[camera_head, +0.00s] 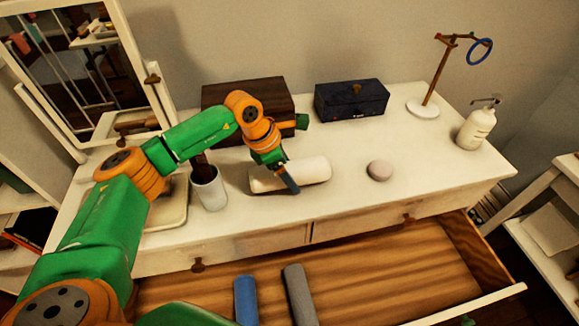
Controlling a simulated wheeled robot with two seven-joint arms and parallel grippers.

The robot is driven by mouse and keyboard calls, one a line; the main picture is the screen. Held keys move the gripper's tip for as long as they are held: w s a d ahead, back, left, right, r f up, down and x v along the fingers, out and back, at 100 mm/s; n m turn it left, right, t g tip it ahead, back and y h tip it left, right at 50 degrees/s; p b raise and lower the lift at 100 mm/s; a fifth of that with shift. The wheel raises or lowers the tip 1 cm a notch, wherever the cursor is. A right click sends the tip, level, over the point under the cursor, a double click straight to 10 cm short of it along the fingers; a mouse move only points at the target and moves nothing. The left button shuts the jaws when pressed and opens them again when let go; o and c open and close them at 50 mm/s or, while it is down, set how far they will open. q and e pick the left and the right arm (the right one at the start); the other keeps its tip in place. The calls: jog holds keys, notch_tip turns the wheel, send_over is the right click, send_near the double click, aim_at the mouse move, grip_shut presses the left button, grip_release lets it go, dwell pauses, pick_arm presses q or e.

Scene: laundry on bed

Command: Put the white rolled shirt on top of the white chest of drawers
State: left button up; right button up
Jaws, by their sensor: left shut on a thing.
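The white rolled shirt (313,170) lies lengthwise at the top of the white chest of drawers (340,205), near the middle. It is touching the surface or very close to it; I cannot tell which. My left gripper (287,181) reaches down over the roll and is shut on it near its middle. The fingers hide part of the roll. My right gripper is not in view.
The top drawer (400,275) is open, with a blue roll (246,299) and a grey roll (299,296) inside. A white cup (209,190), brown box (225,97), dark box (351,98), pinkish round object (380,170), ring stand (424,108) and pump bottle (476,128) stand on top.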

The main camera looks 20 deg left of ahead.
pick_arm(q)
jog(key=shift+f+b, duration=0.35)
jog(key=o, duration=1.4)
jog(key=shift+r, duration=0.25)
jog(key=b+v, duration=0.1)
jog(key=v, duration=1.1)
jog(key=shift+b, duration=0.3)
